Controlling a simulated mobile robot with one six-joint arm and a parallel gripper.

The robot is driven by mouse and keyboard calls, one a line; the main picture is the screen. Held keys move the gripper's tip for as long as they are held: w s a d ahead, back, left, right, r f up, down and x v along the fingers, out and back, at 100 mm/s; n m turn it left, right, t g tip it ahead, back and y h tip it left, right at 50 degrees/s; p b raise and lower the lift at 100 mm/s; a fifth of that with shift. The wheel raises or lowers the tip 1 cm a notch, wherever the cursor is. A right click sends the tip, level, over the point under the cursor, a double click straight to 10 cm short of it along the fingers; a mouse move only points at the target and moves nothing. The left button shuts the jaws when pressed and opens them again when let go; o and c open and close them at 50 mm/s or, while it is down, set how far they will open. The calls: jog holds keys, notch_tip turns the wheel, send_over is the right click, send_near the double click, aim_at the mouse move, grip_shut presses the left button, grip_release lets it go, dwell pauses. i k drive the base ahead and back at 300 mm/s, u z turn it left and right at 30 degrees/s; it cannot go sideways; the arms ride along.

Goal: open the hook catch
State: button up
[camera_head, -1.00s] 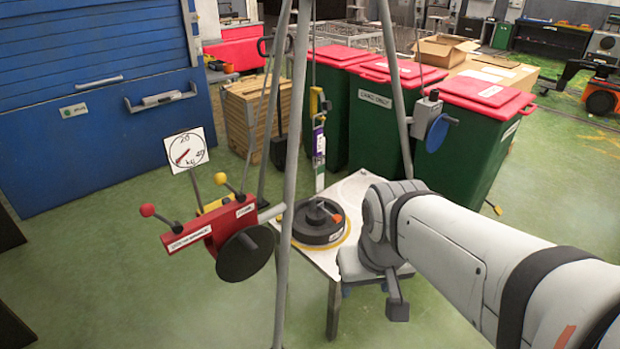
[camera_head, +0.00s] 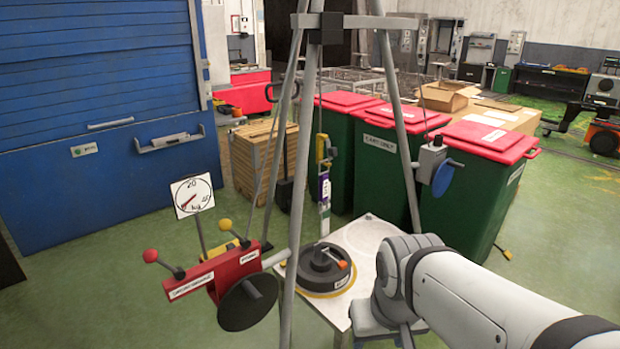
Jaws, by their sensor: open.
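A slim hanging assembly with yellow, purple and white parts (camera_head: 324,185) hangs inside the tripod frame. Its lower end comes down to a round black weight (camera_head: 315,275) with a small orange piece (camera_head: 343,264) on top. The weight rests on a white table (camera_head: 368,234). I cannot tell which small part is the hook catch. My arm comes in from the lower right, and its wrist is over the right side of the table, to the right of the weight. My gripper's fingertips are not visible at the bottom edge.
A red winch (camera_head: 215,272) with ball-ended levers and a dial (camera_head: 192,195) are at left. A grey pulley box with a blue disc (camera_head: 430,165) hangs at right. Green bins (camera_head: 470,200) stand behind the table.

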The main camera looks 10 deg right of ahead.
aim_at(331, 151)
jog(key=z, duration=0.05)
jog(key=i, duration=1.2)
jog(key=u, duration=0.05)
